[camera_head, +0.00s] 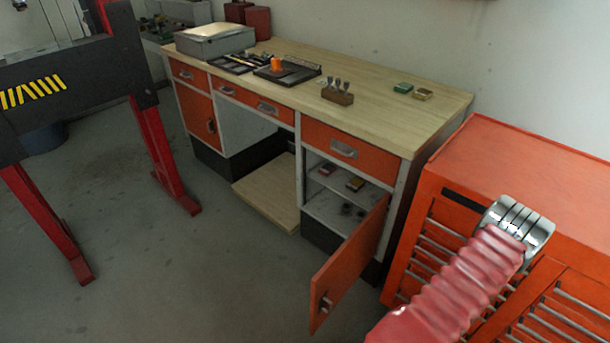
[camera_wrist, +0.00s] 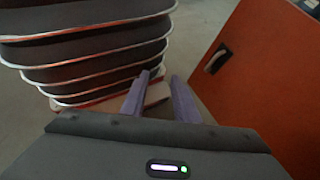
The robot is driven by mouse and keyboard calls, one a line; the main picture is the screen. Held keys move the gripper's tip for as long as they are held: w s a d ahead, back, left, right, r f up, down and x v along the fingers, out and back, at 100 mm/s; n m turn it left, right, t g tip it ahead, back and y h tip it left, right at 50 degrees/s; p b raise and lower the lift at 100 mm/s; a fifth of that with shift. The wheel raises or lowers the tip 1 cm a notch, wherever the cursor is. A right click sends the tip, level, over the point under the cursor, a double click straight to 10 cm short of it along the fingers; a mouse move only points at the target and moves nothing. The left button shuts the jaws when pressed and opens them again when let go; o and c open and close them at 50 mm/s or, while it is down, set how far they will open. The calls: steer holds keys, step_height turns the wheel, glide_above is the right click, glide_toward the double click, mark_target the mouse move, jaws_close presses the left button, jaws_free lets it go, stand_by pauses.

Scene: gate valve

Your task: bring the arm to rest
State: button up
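My gripper (camera_wrist: 161,76) shows in the wrist view. Its two purple fingers stand apart, with a gap between them, and I see nothing held. Behind the fingers is a dark ribbed body with pale rings (camera_wrist: 95,45); I cannot tell whether it touches them. An orange panel with a handle (camera_wrist: 250,75) is to the right of the fingers. In the head view, a red ribbed sleeve with metal bands reaches in from the lower right; it looks like part of my arm. My fingers are not visible in that view.
A wooden-topped workbench (camera_head: 380,115) stands along the wall. Its orange door (camera_head: 350,265) hangs open towards the floor. An orange tool cabinet (camera_head: 455,185) is at the right, behind the sleeve. A dark frame with red legs (camera_head: 155,150) is at the left. Floor (camera_head: 190,270) between is clear.

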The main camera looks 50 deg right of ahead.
steer(key=w+a+r+n+g+h, duration=0.35)
steer(key=w+r+n, duration=0.25)
steer(key=w+r, duration=0.55)
steer(key=w+a+r+n+g+h, duration=0.35)
steer(key=w+r+n, duration=0.4)
steer(key=r, duration=0.75)
steer(key=w+a+r+n+t, duration=0.2)
steer(key=a+r, duration=0.4)
steer(key=a, duration=0.4)
steer(key=w+a+r+n+t+h, duration=0.1)
steer(key=a+r+n, duration=0.4)
steer(key=a, duration=0.5)
steer(key=w+a+r+n+t+h, duration=0.1)
steer(key=w+a+r+n+t, duration=0.2)
steer(key=a+r, duration=0.6)
steer(key=shift+w+a+r, duration=0.2)
steer(key=shift+w+a, duration=0.3)
steer(key=shift+a, duration=0.6)
steer(key=shift+n, duration=0.25)
